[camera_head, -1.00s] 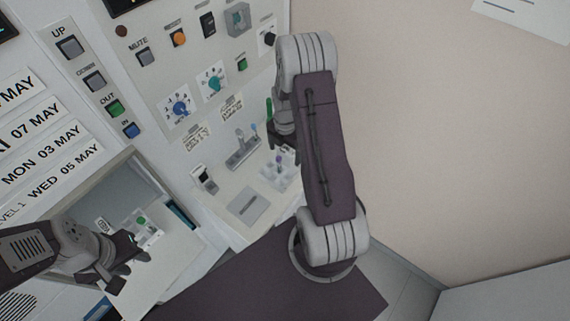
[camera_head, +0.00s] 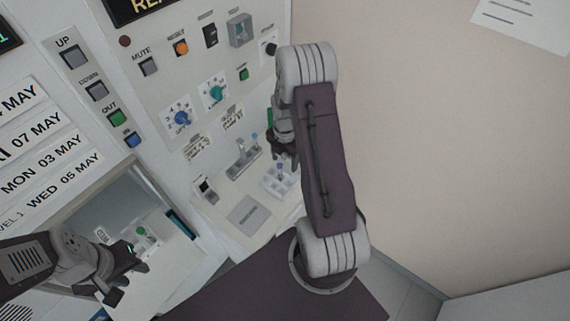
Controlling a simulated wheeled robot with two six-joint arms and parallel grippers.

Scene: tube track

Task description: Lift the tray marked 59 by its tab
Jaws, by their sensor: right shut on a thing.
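A small white tray (camera_head: 153,239) carrying a green-topped piece sits in the open hatch at lower left. No number can be read on it, and its tab cannot be made out. My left gripper (camera_head: 124,274) is at the hatch beside the tray and partly covers its near side. Its dark fingers look spread, with nothing clearly between them. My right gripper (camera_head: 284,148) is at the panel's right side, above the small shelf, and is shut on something. Its arm hides most of the grip; a green piece (camera_head: 270,117) shows just beside it.
The shelf (camera_head: 215,212) holds a grey pad (camera_head: 249,215), a rack (camera_head: 244,158) and a white holder (camera_head: 280,180) with small pieces. A panel of buttons and dials stands above. Plain wall is at right.

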